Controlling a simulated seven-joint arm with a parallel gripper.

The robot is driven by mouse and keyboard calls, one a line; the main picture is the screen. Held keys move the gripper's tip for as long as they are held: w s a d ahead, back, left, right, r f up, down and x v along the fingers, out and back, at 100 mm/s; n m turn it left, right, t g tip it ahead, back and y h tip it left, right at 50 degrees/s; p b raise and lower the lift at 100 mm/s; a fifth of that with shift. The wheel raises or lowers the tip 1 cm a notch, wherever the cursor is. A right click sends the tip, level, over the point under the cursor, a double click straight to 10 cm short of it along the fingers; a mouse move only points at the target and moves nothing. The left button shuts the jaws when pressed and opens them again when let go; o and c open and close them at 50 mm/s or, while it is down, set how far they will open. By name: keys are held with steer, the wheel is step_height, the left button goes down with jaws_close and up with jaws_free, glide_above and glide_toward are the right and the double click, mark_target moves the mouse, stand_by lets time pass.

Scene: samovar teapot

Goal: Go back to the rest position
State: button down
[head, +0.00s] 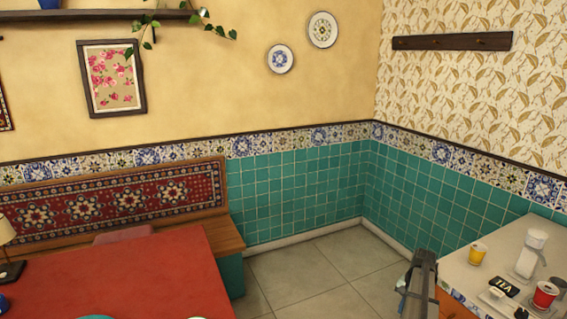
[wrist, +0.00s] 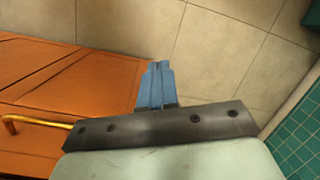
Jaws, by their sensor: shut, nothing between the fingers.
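My gripper (wrist: 158,68) shows in the wrist view with its blue fingers together and nothing between them. It hangs over the tiled floor, close to the front of a wooden cabinet and apart from it. In the head view my gripper (head: 403,282) is at the lower right, beside the left end of the white counter, partly hidden by its dark mount.
The white counter (head: 460,262) holds a yellow cup (head: 477,253), a glass jar (head: 530,254), a black TEA sign (head: 504,286) and a red tin (head: 543,297). The wooden cabinet (wrist: 60,75) has a brass handle (wrist: 38,121). A red table (head: 130,280) stands left; the floor (head: 318,265) between is clear.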

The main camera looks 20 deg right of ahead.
steer(key=a+f+n+g, duration=0.1)
steer(key=a+f+n, duration=0.1)
steer(key=a+f, duration=0.7)
steer(key=s+a+f+n+g, duration=0.15)
steer(key=a+f, duration=0.35)
steer(key=a, duration=0.8)
steer(key=a+f+n+g, duration=0.1)
steer(key=a+f+n, duration=0.2)
steer(key=a+f, duration=0.6)
steer(key=s+a+f+n+g+h, duration=0.1)
steer(key=s+a+f+n, duration=0.2)
steer(key=s+a, duration=0.8)
steer(key=s+a+f+n+g+h, duration=0.1)
steer(key=s+a+f+n+g, duration=0.1)
steer(key=s+a, duration=0.9)
steer(key=shift+s+a+f+n, duration=0.2)
steer(key=shift+f+n, duration=0.45)
steer(key=shift+n, duration=0.1)
